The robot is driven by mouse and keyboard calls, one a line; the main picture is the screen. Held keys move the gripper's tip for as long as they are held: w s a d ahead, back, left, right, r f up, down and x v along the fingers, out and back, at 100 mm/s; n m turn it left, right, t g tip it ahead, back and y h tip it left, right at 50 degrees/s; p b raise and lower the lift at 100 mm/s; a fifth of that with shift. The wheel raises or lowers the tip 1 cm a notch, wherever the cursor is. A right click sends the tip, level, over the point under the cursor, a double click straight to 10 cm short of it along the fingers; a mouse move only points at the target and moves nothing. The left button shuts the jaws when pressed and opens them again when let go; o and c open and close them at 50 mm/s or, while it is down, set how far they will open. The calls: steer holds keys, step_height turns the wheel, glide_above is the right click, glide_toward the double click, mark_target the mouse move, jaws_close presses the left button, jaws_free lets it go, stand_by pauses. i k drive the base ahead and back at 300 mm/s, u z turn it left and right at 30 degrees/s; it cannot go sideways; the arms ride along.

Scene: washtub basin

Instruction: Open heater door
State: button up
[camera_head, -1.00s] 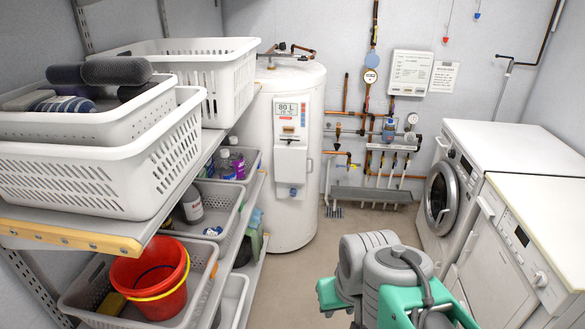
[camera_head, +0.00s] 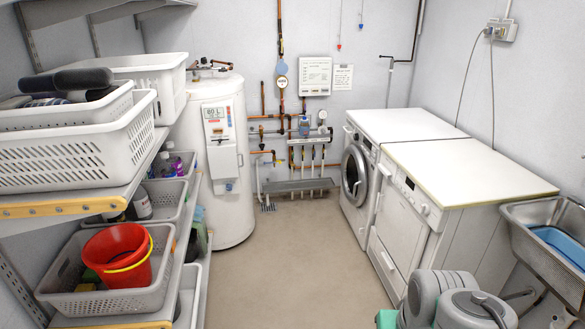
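The white cylindrical heater (camera_head: 228,205) stands at the back left, behind the end of the shelves. On its front is a white panel door (camera_head: 221,146) with an "80 L" label at the top. The door looks closed. Part of the heater's left side is hidden by the shelves and baskets. My arm's grey and green links show at the bottom right, far in front of the heater. My gripper itself is not in view.
Shelves with white baskets (camera_head: 82,150) and a red bucket (camera_head: 117,255) line the left. A washing machine (camera_head: 357,178), a second white appliance (camera_head: 400,235) and a metal sink (camera_head: 550,240) line the right. The floor (camera_head: 290,255) between is clear.

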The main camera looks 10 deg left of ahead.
mark_target(222, 158)
steer(key=z, duration=0.2)
steer(key=i, duration=0.95)
steer(key=u, duration=0.3)
steer(key=i, duration=1.35)
steer(key=u, duration=1.65)
steer(key=i, duration=0.9)
steer(key=u, duration=1)
